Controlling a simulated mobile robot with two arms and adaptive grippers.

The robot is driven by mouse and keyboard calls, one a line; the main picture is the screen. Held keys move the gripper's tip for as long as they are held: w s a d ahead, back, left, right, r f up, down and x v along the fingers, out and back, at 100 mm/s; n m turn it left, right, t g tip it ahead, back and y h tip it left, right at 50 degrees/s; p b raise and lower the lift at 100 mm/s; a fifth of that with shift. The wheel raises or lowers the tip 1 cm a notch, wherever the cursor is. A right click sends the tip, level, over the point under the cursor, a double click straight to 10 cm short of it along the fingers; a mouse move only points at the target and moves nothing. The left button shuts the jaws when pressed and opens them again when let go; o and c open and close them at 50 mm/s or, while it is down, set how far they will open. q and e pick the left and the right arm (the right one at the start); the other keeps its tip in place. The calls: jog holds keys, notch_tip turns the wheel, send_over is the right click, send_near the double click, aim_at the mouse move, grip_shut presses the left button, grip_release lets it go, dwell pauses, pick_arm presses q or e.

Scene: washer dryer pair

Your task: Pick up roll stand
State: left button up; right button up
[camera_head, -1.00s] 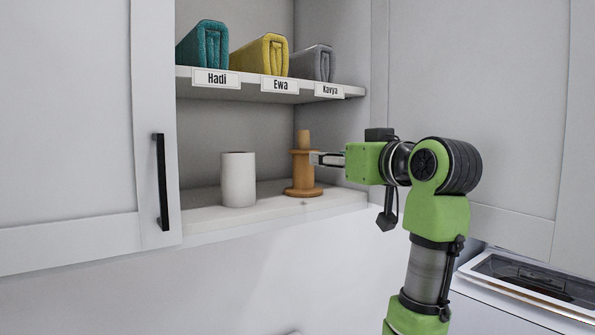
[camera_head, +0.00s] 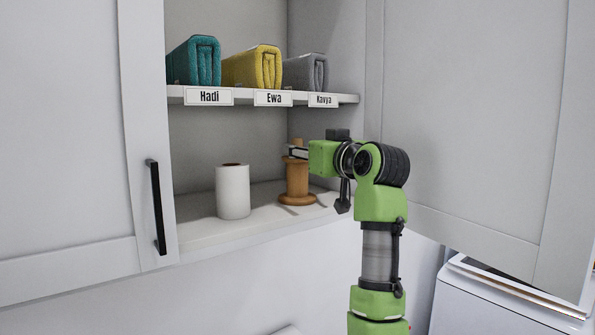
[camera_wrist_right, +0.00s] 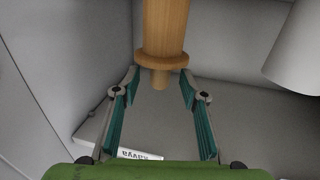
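The roll stand (camera_head: 297,180) is a light wooden spool-like post on a round base. It stands upright on the lower cabinet shelf, right of a white roll (camera_head: 233,192). My right gripper (camera_head: 292,152) is at the stand's upper part and hides some of it. In the right wrist view, the gripper (camera_wrist_right: 159,76) is open. The stand (camera_wrist_right: 166,25) appears there upside down, its upper disc and top peg at the fingertips, between the two fingers. I cannot tell whether either finger touches it. My left gripper is not in view.
Above is a shelf (camera_head: 350,98) with teal, yellow and grey folded towels, labelled Hadi, Ewa and Kavya. An open cabinet door (camera_head: 465,120) is on the right, a handled door (camera_head: 70,130) on the left. A white appliance (camera_head: 475,305) stands at lower right.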

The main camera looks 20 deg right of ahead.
aim_at(298, 145)
jog(key=shift+w+a+r+p, duration=0.15)
jog(key=shift+w+p, duration=0.2)
jog(key=shift+w, duration=0.2)
jog(key=shift+w+a+r+p, duration=0.1)
jog(key=shift+w+p, duration=0.25)
jog(key=shift+w, duration=0.2)
jog(key=shift+w+f, duration=0.2)
jog(key=shift+w, duration=0.35)
grip_shut()
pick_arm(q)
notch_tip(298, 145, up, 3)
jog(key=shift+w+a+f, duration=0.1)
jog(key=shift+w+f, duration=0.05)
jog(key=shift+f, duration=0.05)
pick_arm(e)
jog(key=shift+r, duration=0.15)
